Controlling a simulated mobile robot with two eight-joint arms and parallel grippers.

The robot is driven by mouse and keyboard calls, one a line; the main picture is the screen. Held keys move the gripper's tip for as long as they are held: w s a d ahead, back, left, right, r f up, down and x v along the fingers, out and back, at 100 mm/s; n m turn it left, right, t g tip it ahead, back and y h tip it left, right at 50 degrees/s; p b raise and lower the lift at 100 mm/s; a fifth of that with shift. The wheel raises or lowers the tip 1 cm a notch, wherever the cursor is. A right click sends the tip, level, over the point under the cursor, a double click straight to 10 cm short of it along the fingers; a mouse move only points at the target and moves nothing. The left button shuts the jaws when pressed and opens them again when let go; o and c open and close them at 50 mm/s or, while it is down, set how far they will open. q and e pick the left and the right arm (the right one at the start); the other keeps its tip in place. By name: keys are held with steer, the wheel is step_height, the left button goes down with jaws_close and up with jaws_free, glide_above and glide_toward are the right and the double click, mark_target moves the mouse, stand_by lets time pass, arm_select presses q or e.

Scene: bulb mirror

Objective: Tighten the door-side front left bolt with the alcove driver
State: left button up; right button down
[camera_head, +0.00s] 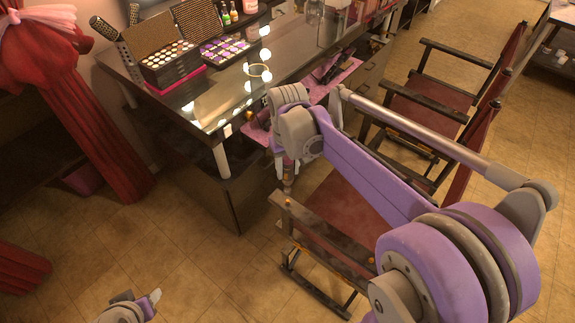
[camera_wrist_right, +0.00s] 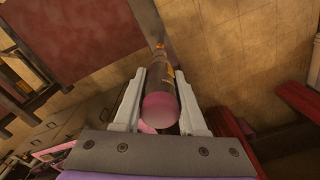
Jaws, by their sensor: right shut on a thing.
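My right gripper (camera_wrist_right: 160,85) is shut on the driver (camera_wrist_right: 160,105), which has a dark grey body and a rounded pink end. The driver points away from the wrist, toward a small orange bolt (camera_wrist_right: 160,46) on a dark wooden chair part. Whether its tip touches the bolt cannot be told. In the head view the right gripper (camera_head: 288,172) is low beside the near folding chair (camera_head: 335,195), close to its front arm end, and largely hidden by my arm. My left gripper (camera_head: 150,301) is at the bottom left, above bare floor; its finger gap is unclear.
A dark vanity table (camera_head: 205,125) with makeup palettes (camera_head: 225,48) and lit bulbs stands left of the chair. A second folding chair (camera_head: 430,105) stands behind it. A red curtain (camera_head: 80,110) hangs at the left. The tiled floor (camera_head: 190,250) at front left is clear.

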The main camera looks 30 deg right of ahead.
mark_target(288, 182)
step_height(288, 182, down, 4)
steer(key=shift+r+b, duration=0.1)
steer(key=shift+b, duration=0.85)
steer(key=shift+r, duration=0.25)
steer(key=shift+w+f, duration=0.15)
steer(key=shift+f, duration=0.05)
arm_select(q)
steer(key=f, duration=0.1)
steer(key=s+f, duration=0.1)
steer(key=f, duration=0.1)
steer(key=shift+s, duration=0.15)
steer(key=shift+s+f+b, duration=0.25)
steer(key=shift+f+b, duration=0.4)
steer(key=shift+f, duration=0.3)
arm_select(e)
steer(key=shift+s+f, duration=0.2)
steer(key=shift+f, duration=0.9)
arm_select(q)
steer(key=shift+s, duration=0.1)
steer(key=shift+w+r+p, duration=0.3)
steer(key=shift+r+p, duration=0.25)
steer(key=shift+r, duration=0.2)
arm_select(e)
steer(key=shift+r, duration=1.1)
stand_by(0.6)
